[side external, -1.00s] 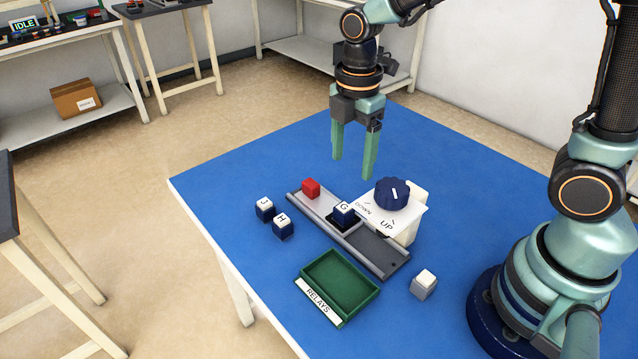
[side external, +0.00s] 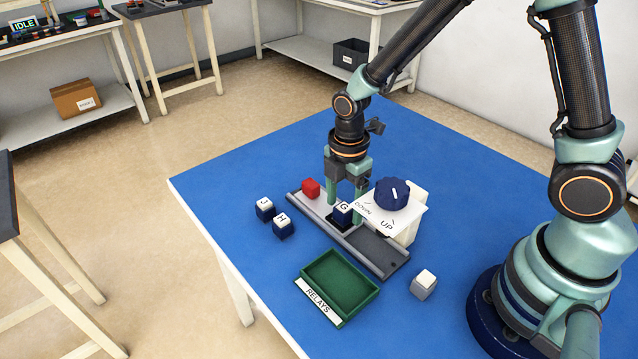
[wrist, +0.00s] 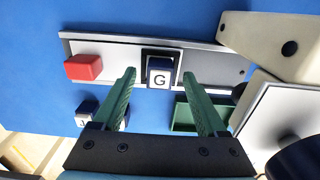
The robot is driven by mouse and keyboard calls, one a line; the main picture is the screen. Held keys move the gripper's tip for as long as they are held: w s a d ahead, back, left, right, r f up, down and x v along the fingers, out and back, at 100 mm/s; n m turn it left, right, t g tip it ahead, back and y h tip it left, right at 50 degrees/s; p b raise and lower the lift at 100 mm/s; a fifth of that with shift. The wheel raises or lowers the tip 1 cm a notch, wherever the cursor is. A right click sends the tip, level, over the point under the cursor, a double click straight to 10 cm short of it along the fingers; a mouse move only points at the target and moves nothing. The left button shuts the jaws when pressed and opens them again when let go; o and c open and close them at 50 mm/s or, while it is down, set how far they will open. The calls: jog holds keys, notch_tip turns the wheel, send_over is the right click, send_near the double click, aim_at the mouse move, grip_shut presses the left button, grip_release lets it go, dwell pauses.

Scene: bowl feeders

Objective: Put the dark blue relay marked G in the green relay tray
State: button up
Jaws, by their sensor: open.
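The dark blue relay marked G (side external: 342,215) has a white top and sits in the middle of the grey channel (side external: 372,250). In the wrist view the G relay (wrist: 159,72) lies ahead, between the lines of the two fingers. My gripper (side external: 345,194) is open and empty, low over the channel just behind the relay. In the wrist view its green fingers (wrist: 160,92) are spread wide. The green relay tray (side external: 340,283), labelled RELAYS, is empty on the near side of the channel; part of it shows past the right finger in the wrist view (wrist: 184,114).
A red block (side external: 311,187) sits at the channel's far left end. Blue relays J (side external: 265,210) and H (side external: 283,226) stand left of the channel. A dial box with a dark blue knob (side external: 392,194) crowds the right side. A white-topped grey block (side external: 424,284) stands right of the tray.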

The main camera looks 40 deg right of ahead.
jog(key=shift+f, duration=0.1)
grip_shut()
dwell(0.3)
notch_tip(320, 180, up, 19)
jog(key=s+a, duration=0.6)
jog(key=a, duration=0.4)
jog(key=f, duration=1.5)
jog(key=shift+s+f, duration=0.35)
jog(key=shift+f, duration=0.05)
send_over(328, 274)
jog(key=shift+f, duration=2.3)
